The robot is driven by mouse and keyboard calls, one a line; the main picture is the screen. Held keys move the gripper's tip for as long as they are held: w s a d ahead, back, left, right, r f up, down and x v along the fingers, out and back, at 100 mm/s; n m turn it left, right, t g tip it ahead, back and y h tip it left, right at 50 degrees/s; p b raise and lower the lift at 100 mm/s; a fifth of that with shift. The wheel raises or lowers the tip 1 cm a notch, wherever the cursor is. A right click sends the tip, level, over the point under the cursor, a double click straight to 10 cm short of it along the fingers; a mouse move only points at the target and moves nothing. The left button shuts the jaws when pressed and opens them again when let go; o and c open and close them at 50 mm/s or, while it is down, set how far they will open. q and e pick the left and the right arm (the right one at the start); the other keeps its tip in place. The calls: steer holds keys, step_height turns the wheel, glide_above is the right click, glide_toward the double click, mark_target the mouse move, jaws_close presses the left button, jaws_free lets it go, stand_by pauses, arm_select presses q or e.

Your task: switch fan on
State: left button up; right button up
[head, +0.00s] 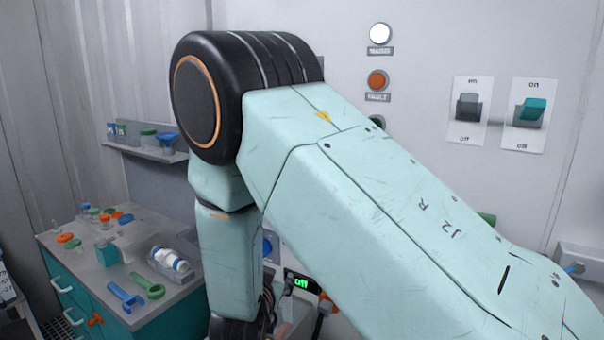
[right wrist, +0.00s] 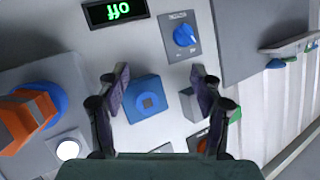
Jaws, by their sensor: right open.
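A blue dial (right wrist: 184,35) on a grey plate is beyond the fingertips. No fan is recognisable, and I cannot read which control is the fan's. In the head view my right arm hides much of the panel. My left gripper is out of view.
The wall holds a grey rocker switch (head: 468,106), a teal rocker switch (head: 530,112), a white lamp (head: 380,34) and an orange lamp (head: 377,80). An orange handle (right wrist: 27,120) sticks out beside the panel. A cluttered bench (head: 120,262) stands at left.

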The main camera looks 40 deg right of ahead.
step_height(320, 180, up, 24)
steer(key=d+f+m+g+h, duration=0.1)
steer(key=d+m+g+h, duration=0.35)
steer(key=m, duration=0.95)
steer(key=d+h, duration=0.1)
steer(key=d, duration=0.1)
steer(key=w+d+h+p, duration=0.1)
steer(key=d+h, duration=0.1)
steer(key=d, duration=0.1)
steer(key=shift+w+d+r, duration=0.25)
steer(key=shift+d+r, duration=0.05)
steer(key=shift+s, duration=0.1)
steer(key=shift+d, duration=0.15)
steer(key=shift+c, duration=1.3)
steer(key=c, duration=0.9)
